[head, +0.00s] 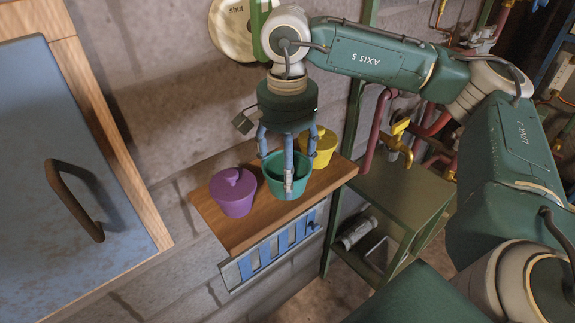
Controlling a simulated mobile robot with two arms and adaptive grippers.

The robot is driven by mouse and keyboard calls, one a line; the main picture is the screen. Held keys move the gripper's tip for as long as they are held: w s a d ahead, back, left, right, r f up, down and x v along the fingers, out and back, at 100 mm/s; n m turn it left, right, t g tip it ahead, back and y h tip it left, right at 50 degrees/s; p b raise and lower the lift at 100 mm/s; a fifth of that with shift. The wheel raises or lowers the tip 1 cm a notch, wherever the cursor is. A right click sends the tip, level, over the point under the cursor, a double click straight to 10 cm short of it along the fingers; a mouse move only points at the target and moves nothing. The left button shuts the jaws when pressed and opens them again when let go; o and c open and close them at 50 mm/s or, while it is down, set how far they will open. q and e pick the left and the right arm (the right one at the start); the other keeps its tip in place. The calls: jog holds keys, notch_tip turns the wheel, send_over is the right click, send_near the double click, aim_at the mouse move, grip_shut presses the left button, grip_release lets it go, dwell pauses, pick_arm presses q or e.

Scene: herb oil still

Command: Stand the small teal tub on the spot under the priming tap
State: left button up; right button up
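The small teal tub (272,187) stands upright near the middle of a wooden wall shelf (240,229), between a purple tub and a yellow tub. My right gripper (288,167) points down right at it. One finger overlaps the tub's front wall, and the others are by its far rim. I cannot tell whether they press on it. A yellow tap (398,136) on the pipes at the right is probably the priming tap. It is above a green metal stand (400,190), whose top looks bare where visible. My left gripper is not in view.
A lidded purple tub (233,195) stands close on the left of the teal one. A yellow tub (325,148) stands close behind on the right. A blue cabinet door with a handle (75,200) fills the left. Red pipes (435,125) run behind the stand.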

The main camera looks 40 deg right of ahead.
jog(key=shift+f, duration=0.2)
jog(key=o, duration=1.2)
jog(key=shift+r, duration=0.1)
